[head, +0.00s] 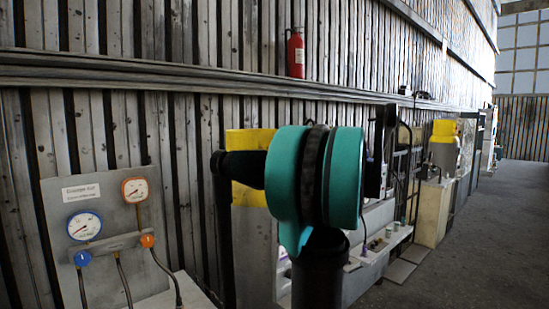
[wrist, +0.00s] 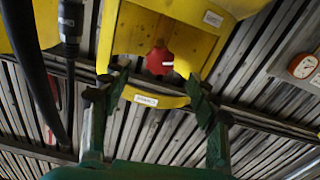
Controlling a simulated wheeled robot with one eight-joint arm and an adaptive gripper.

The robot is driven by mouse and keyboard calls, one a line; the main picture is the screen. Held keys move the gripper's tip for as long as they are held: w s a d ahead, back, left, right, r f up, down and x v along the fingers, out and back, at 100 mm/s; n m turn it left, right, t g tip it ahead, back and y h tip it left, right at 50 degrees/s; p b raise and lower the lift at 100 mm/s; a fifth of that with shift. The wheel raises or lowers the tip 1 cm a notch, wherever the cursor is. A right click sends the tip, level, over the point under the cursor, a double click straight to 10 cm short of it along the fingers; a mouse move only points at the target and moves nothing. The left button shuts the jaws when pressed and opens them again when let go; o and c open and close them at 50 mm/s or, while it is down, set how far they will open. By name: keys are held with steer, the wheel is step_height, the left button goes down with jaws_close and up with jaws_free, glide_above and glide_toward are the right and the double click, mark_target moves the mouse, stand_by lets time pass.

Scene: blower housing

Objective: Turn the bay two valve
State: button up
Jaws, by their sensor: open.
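A red valve knob (wrist: 160,61) with a white mark sits in a yellow housing (wrist: 140,35) in the wrist view. A yellow strip with a white label is below the knob in the picture; the label is too small to read, so I cannot tell the bay number. My gripper (wrist: 153,92) is open and empty, its two green fingers apart on either side below the knob. The fingers look clear of the knob. In the head view, my arm hides the knob and much of the yellow housing (head: 244,138).
A gauge panel (head: 112,205) with two dials, a blue knob (head: 83,258) and an orange knob (head: 147,240) stands at the left. A red extinguisher (head: 296,54) hangs on the slatted wall. Thick dark hose (wrist: 30,75) runs at the wrist view's left. Open floor (head: 470,240) lies at the right.

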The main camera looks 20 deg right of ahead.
steer(key=x, duration=1)
steer(key=shift+w+a, duration=0.15)
steer(key=shift+w, duration=0.2)
steer(key=shift+c, duration=0.2)
steer(key=c, duration=1.2)
